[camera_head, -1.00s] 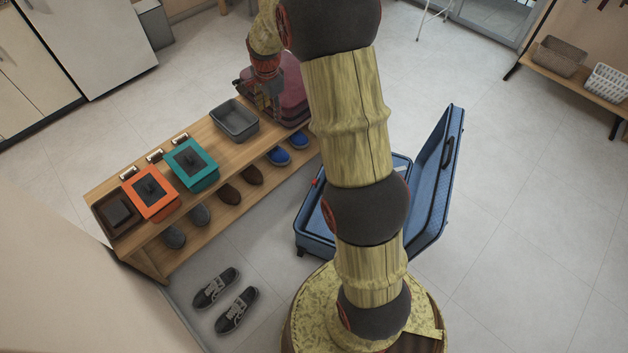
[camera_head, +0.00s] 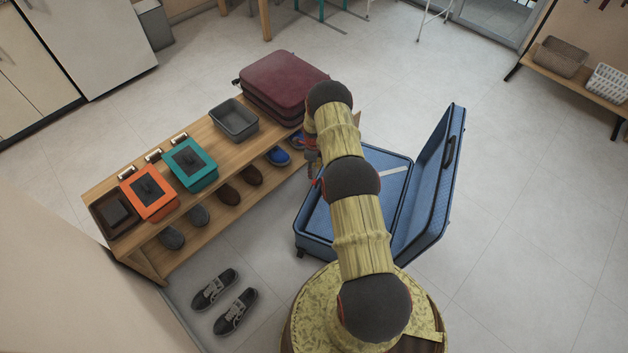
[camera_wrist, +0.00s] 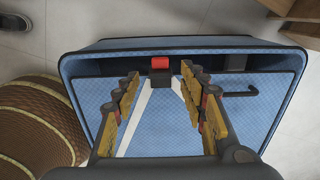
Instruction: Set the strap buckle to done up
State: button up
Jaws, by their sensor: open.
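The blue suitcase (camera_head: 312,232) lies open on the floor, its lid (camera_head: 440,185) standing up on the right. The wrist view looks down into its blue base (camera_wrist: 80,95). The strap buckle shows there as a red part (camera_wrist: 160,62) just above a black part (camera_wrist: 160,77), near the inner wall. I cannot tell whether the two are joined. White strap (camera_wrist: 142,118) runs from the black part across the lining. My gripper (camera_wrist: 160,72) is open and empty, with the buckle between its fingertips in the picture; its distance from them is unclear. In the head view my arm hides most of the gripper.
A wooden bench (camera_head: 110,185) on the left carries a maroon suitcase (camera_head: 285,80), a grey bin (camera_head: 234,120) and lidded boxes, with shoes below. A dark hook-shaped piece (camera_wrist: 240,92) lies right of the buckle. The floor right of the suitcase is clear.

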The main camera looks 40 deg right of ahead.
aim_at(314, 182)
notch_tip(314, 182, down, 8)
jog(key=b, duration=0.3)
jog(key=shift+s, duration=0.1)
jog(key=shift+c, duration=1.4)
jog(key=shift+f, duration=0.1)
jog(key=c, duration=0.7)
jog(key=shift+s, duration=0.1)
jog(key=shift+c, duration=0.2)
